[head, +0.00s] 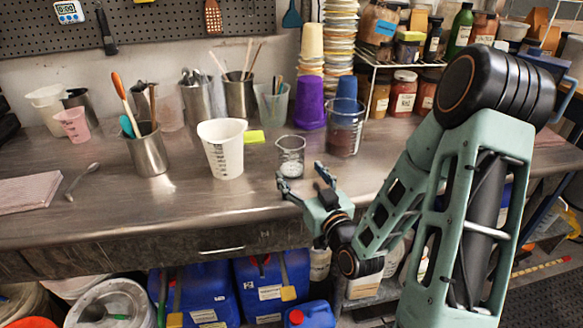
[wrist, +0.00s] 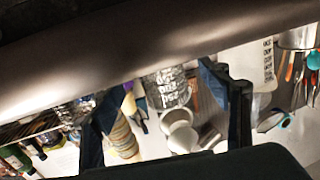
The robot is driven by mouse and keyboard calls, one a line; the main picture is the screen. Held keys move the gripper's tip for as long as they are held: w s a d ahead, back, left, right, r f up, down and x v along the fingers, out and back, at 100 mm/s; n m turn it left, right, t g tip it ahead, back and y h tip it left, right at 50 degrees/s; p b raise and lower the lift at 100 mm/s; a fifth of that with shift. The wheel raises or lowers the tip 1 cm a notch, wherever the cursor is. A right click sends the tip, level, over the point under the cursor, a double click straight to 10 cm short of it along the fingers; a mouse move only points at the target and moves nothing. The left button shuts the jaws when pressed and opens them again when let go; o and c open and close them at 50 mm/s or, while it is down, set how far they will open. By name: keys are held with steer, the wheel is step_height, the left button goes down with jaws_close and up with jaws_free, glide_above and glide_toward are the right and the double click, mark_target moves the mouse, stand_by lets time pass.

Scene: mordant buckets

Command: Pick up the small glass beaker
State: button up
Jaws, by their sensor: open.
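The small glass beaker (head: 290,156) stands upright on the steel bench near its front middle, with some pale content low inside. My gripper (head: 300,176) is open at the bench's front edge, just in front of the beaker, its two fingers apart and pointing toward it. In the wrist view, which is turned upside down, a clear beaker with printed markings (wrist: 168,88) shows between the two dark fingers. Nothing is held. Whether a finger touches the beaker cannot be told.
A larger glass beaker (head: 345,130) stands behind right, close to the small one. A white measuring jug (head: 222,150) stands to the left, and a steel pot of utensils (head: 148,150) further left. A yellow-green pad (head: 254,136) lies behind.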

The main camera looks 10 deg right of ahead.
mark_target(297, 152)
steer(key=shift+w+a+r, duration=0.1)
steer(key=shift+w+a, duration=0.1)
steer(key=shift+w, duration=0.95)
steer(key=shift+w+a+f, duration=0.1)
steer(key=shift+w+a, duration=0.15)
steer(key=shift+w, duration=0.95)
steer(key=shift+w+a+r, duration=0.1)
steer(key=shift+w+a, duration=0.1)
steer(key=shift+w, duration=0.95)
steer(key=c, duration=1.3)
steer(key=shift+s+r+p, duration=0.1)
steer(key=shift+r+p, duration=0.05)
steer(key=shift+p, duration=0.15)
